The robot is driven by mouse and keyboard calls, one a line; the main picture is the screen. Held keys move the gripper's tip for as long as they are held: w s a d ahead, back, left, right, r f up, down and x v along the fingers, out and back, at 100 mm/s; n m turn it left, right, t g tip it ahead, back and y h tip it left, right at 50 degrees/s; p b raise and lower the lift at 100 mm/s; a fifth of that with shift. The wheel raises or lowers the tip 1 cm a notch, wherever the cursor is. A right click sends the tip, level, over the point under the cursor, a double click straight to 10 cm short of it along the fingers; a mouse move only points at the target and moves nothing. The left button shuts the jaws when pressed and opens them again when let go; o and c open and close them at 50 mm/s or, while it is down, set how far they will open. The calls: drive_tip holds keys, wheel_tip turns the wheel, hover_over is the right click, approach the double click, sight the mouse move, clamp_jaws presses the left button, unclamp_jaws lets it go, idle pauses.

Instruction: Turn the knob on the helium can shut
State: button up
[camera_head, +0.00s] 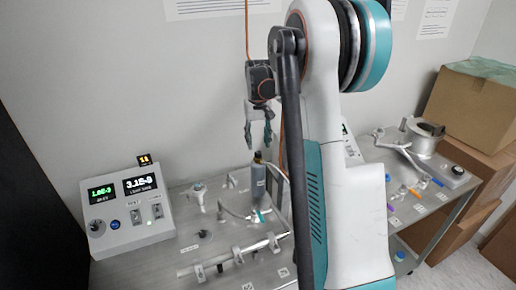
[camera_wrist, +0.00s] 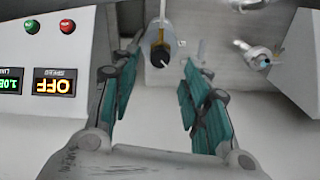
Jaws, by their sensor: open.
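The helium can appears to be the grey cylinder (camera_head: 258,182) with a dark top, standing upright on the metal table behind the tubing. Its dark knob (camera_head: 257,156) is at the top. In the wrist view the knob (camera_wrist: 160,58) shows near the top centre, between the fingers in the picture. My gripper (camera_head: 258,140) points down just above the knob; it also shows in the wrist view (camera_wrist: 158,75). The fingers are open and spread to either side, with nothing between their pads. I cannot tell whether any finger touches the knob.
A control box (camera_head: 128,212) with displays stands at the table's left. A white fitting (camera_head: 198,197) and a metal tube (camera_head: 235,256) lie near the can. In the wrist view, a panel (camera_wrist: 45,50) with red and green buttons stands left. A second table (camera_head: 440,185) holds parts.

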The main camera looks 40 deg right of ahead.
sight(257, 153)
wheel_tip(257, 153, up, 7)
drive_tip(key=shift+r, duration=0.15)
idle(0.4)
drive_tip(key=s+a+r+n+t+b, duration=0.25)
drive_tip(key=s+a, duration=0.35)
drive_tip(key=a, duration=0.6)
drive_tip(key=s+a+r+n+t+b, duration=0.1)
drive_tip(key=s+a+n+t+b, duration=0.3)
drive_tip(key=a, duration=0.7)
drive_tip(key=s+a+f+m+b, duration=0.1)
drive_tip(key=s+a+f+b, duration=0.3)
drive_tip(key=s+f, duration=1)
drive_tip(key=s+a, duration=0.1)
drive_tip(key=a, duration=0.2)
drive_tip(key=shift+s+f+t, duration=0.25)
drive_tip(key=shift+s+t, duration=0.1)
